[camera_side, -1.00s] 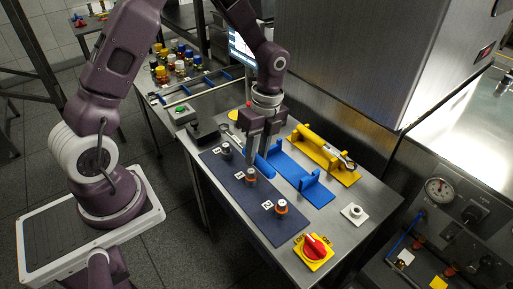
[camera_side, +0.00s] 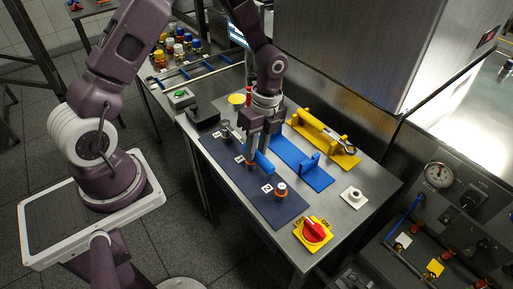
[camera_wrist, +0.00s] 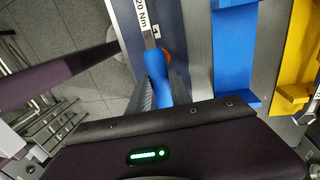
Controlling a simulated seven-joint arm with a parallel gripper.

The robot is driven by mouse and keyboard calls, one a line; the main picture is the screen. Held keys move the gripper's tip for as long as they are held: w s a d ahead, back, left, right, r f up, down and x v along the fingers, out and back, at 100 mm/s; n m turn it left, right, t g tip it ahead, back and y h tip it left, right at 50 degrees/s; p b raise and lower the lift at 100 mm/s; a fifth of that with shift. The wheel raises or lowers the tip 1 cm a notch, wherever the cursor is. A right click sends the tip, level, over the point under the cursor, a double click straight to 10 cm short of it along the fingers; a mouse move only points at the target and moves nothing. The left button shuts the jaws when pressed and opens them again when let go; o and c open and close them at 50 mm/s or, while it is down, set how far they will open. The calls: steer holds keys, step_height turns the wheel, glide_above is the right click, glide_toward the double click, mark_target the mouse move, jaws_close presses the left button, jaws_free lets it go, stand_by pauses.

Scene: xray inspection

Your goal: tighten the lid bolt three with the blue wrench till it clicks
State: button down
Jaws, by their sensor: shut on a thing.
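My gripper (camera_side: 258,152) is shut on the blue wrench (camera_side: 265,163) over the dark blue mat (camera_side: 285,211). The wrench also shows in the wrist view (camera_wrist: 155,80), its blue handle running away from the gripper toward an orange-collared bolt (camera_wrist: 167,56). Whether its head is around or beside that bolt cannot be told. In the side view, one bolt (camera_side: 281,190) stands clear at the near end of the mat, and another (camera_side: 225,128) stands at the far end. The middle bolt is largely hidden by the gripper.
The blue wrench holder (camera_side: 315,180) lies empty right of the mat. A yellow holder (camera_side: 346,160) beside it carries another wrench (camera_side: 337,139). A red knob on a yellow plate (camera_side: 314,230) and a white fitting (camera_side: 353,195) are near the table's front. A white label (camera_wrist: 146,18) lies by the bolt.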

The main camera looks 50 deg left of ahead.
steer(key=shift+f, duration=0.15)
stand_by(0.5)
stand_by(1.3)
steer(key=shift+f, duration=0.1)
stand_by(1.1)
steer(key=shift+r, duration=0.2)
stand_by(0.9)
steer(key=shift+f, duration=0.2)
